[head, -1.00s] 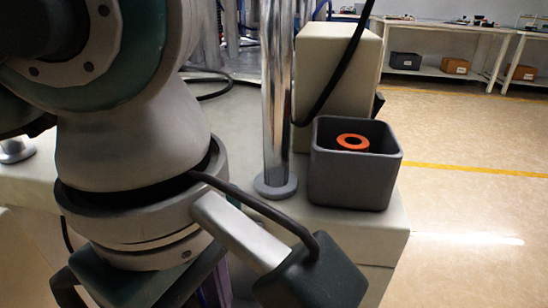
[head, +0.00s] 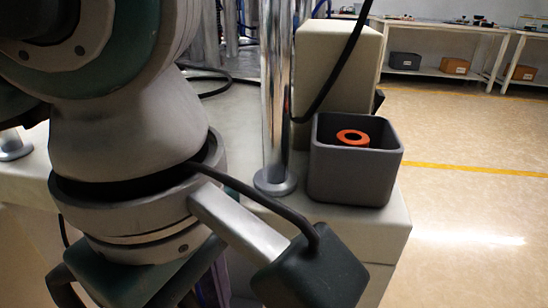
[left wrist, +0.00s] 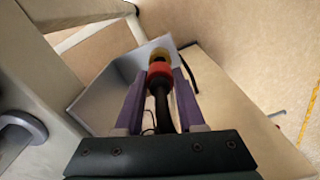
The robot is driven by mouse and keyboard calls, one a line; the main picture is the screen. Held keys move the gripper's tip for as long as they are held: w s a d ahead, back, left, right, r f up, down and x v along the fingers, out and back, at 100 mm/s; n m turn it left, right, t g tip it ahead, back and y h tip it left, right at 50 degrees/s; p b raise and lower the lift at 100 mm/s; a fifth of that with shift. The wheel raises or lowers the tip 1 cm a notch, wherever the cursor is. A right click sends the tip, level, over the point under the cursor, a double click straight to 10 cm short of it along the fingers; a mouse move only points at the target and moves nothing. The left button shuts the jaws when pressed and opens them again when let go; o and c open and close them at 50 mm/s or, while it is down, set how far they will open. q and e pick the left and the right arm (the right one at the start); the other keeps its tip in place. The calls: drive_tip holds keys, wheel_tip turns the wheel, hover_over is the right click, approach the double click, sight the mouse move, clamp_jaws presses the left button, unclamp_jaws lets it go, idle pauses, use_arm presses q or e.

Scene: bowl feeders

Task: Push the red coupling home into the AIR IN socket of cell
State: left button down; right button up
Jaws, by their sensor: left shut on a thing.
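In the left wrist view my left gripper (left wrist: 160,84) has purple fingers shut around the red coupling (left wrist: 160,70). A black hose (left wrist: 161,108) runs back from the coupling between the fingers. A yellow ring (left wrist: 159,54) sits directly in front of the coupling, by a pale plate (left wrist: 105,96). The coupling lines up with the ring and looks very near or touching; I cannot tell how deep it sits. No AIR IN label is readable. In the head view my left arm hides the coupling and socket. My right gripper is not in view.
In the head view, a grey open bin (head: 350,185) with an orange ring (head: 352,138) stands at the bench corner. A metal post (head: 276,110) and a beige box (head: 335,70) with a black cable stand beside it. Open floor lies to the right.

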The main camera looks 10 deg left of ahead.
use_arm(q)
drive_tip(key=shift+f+b, duration=0.2)
drive_tip(key=shift+b, duration=0.35)
idle(0.9)
drive_tip(key=shift+f+b, duration=1.25)
drive_tip(key=shift+b, duration=0.1)
idle(0.5)
drive_tip(key=shift+c, duration=2.2)
unclamp_jaws()
drive_tip(key=shift+o, duration=0.4)
drive_tip(key=shift+o, duration=0.7)
